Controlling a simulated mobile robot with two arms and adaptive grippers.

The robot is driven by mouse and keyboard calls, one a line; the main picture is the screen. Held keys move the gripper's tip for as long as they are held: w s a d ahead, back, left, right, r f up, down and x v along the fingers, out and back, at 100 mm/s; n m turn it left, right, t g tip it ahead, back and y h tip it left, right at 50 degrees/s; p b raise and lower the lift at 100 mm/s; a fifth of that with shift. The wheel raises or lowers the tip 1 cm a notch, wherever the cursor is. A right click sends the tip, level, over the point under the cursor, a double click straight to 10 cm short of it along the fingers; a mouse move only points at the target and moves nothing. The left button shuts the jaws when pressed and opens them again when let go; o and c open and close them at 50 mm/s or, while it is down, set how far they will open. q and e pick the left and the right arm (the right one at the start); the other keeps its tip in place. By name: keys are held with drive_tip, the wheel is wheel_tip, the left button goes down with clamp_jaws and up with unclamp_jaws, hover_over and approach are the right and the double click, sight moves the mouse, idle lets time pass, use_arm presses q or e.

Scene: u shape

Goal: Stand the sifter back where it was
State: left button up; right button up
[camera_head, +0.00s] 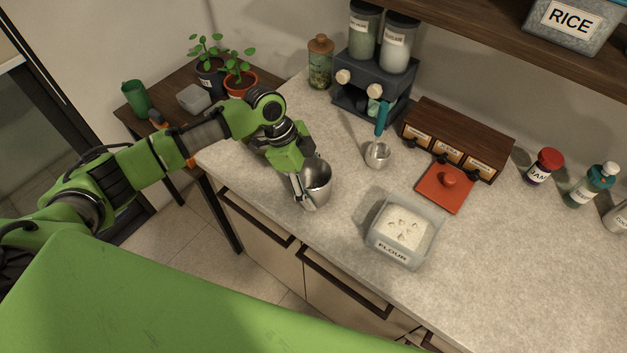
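The sifter (318,178) looks like a metal cup with its open mouth facing up. It is at the counter's front edge, left of the flour container (377,247). My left gripper (305,198) is at the sifter's left side, its fingers closed against it. The fingers and wrist hide part of that side, and I cannot tell whether the sifter's base touches the counter. My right gripper is not in view.
The flour container is open, with a red lid (432,194) behind it. A small metal scoop with a teal handle (381,118) stands behind the sifter. A drawer box (470,128), a dispenser (366,97) and bottles line the back. The counter's right front is clear.

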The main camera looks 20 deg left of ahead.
use_arm(q)
drive_tip(key=shift+f, duration=0.1)
drive_tip(key=o, duration=1.2)
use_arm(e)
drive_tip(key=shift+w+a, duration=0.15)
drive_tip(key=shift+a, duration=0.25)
use_arm(q)
drive_tip(key=shift+a+r, duration=0.15)
drive_tip(key=shift+r, duration=0.2)
drive_tip(key=b+v, duration=0.3)
drive_tip(key=v, duration=0.8)
drive_tip(key=shift+r+b, duration=0.25)
drive_tip(key=shift+b, duration=0.05)
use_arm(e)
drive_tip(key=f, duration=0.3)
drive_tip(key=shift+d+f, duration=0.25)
